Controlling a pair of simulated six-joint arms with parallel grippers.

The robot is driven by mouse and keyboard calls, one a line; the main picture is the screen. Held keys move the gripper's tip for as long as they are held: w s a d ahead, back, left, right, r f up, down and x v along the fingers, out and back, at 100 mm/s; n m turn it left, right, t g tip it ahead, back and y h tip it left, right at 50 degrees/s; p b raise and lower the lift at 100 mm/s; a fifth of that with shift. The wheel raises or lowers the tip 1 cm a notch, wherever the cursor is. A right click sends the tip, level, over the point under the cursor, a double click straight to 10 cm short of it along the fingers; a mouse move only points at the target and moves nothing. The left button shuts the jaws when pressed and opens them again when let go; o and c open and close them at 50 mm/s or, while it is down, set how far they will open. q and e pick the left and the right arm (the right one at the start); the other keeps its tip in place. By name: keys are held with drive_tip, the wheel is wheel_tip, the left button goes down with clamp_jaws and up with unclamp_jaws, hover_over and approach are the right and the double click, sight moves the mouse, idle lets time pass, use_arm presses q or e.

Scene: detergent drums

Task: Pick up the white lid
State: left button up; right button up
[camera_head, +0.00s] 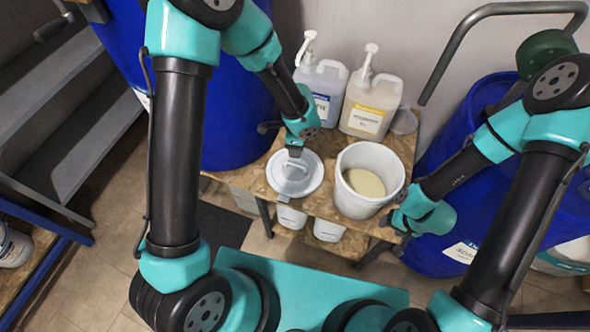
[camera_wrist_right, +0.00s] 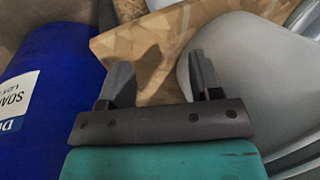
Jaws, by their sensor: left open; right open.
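The white lid (camera_head: 289,178) is round with a raised handle across its middle. It lies flat on the wooden table in the head view, left of the white bucket. My left gripper (camera_head: 293,166) is open and right above the lid at its handle; whether the fingers touch it I cannot tell. The white bucket (camera_head: 346,203) stands open with pale yellow powder (camera_head: 364,183) inside; its pale wall also shows in the right wrist view (camera_wrist_right: 235,65). My right gripper (camera_wrist_right: 161,85) is open and empty, beside the bucket near the table's right edge.
Two white pump jugs (camera_head: 320,86) (camera_head: 370,105) stand at the back of the wooden table (camera_head: 402,148). Blue drums (camera_head: 235,110) (camera_head: 470,140) flank the table on both sides. White containers (camera_head: 291,217) sit on the shelf below. A metal rail (camera_head: 480,14) curves at upper right.

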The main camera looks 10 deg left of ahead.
use_arm(q)
drive_tip(key=w+r+m, duration=0.1)
drive_tip(key=w+d+r+m+t+y, duration=0.1)
drive_tip(key=r, duration=0.1)
drive_tip(key=shift+w, duration=0.2)
drive_tip(key=shift+f, duration=0.1)
approach(295, 164)
drive_tip(key=f, duration=0.3)
drive_tip(key=w+f, duration=0.1)
drive_tip(key=f, duration=0.1)
drive_tip(key=shift+a+f, duration=0.2)
drive_tip(key=shift+a, duration=0.1)
drive_tip(key=shift+s+a+f, duration=0.15)
drive_tip(key=shift+f, duration=1.15)
drive_tip(key=shift+s+a+f, duration=0.1)
drive_tip(key=shift+f, duration=1.2)
clamp_jaws()
